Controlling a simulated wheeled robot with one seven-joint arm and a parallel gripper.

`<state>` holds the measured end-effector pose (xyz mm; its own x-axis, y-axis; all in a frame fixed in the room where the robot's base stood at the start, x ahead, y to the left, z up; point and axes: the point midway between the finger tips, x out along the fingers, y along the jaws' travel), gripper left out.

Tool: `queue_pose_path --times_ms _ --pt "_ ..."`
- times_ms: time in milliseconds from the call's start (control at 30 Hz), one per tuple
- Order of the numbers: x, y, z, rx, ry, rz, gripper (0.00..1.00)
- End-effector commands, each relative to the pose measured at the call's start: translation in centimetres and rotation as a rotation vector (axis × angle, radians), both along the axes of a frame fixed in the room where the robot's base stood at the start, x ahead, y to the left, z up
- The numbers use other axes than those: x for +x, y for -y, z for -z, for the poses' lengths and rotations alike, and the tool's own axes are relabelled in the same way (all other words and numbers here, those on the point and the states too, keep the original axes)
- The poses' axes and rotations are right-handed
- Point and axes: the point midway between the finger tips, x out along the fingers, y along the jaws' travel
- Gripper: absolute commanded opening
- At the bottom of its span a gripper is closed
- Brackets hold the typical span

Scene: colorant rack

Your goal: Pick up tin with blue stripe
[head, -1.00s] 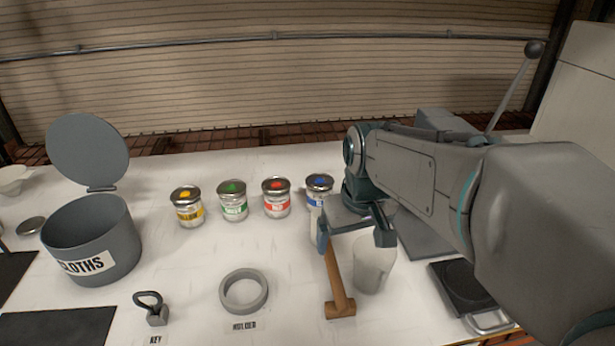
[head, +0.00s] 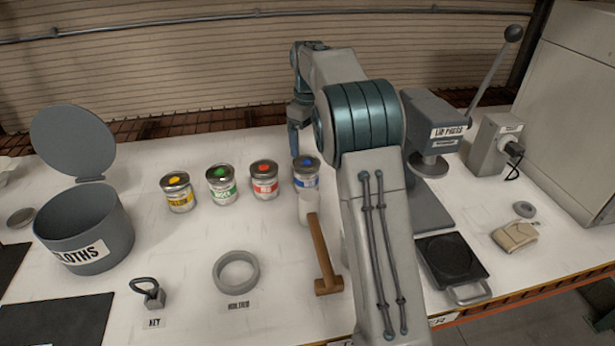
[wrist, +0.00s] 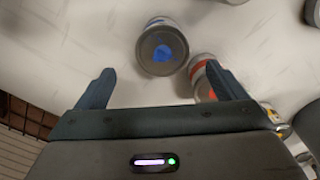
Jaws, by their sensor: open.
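The tin with the blue stripe (head: 306,173) stands upright at the right end of a row of tins, with a blue dot on its lid. My gripper (head: 296,138) is behind and above it in the head view, partly hidden by my own arm. In the wrist view the blue-dotted tin (wrist: 162,47) lies ahead of and between the two fingers of my open gripper (wrist: 168,88), apart from both. The red-striped tin (wrist: 203,76) shows close to the right finger.
Red (head: 264,180), green (head: 222,185) and yellow (head: 178,192) tins stand to the left. A wooden-handled mallet (head: 325,255) lies in front of the blue tin. A lid press (head: 435,125) stands to the right. A grey ring (head: 236,271) and a cloths bin (head: 85,235) are nearer the front left.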

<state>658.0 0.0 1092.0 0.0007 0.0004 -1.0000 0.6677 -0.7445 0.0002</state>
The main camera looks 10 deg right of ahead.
Motion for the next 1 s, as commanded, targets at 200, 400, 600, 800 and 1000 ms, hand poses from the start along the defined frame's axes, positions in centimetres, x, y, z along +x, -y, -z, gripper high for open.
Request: queue_pose_path --times_ms 200,400,600,800,1000 --pt "0.2 -0.1 2.8 0.0 -0.006 -0.009 0.91" --pt "0.2 0.0 6.6 -0.001 -0.006 -0.007 0.91" --pt "0.2 0.0 8.5 -0.001 -0.001 -0.006 0.91" --pt "0.0 -0.4 10.5 0.0 -0.006 -0.007 0.91" --pt "0.0 -0.4 13.3 -0.001 -0.004 -0.006 0.91"
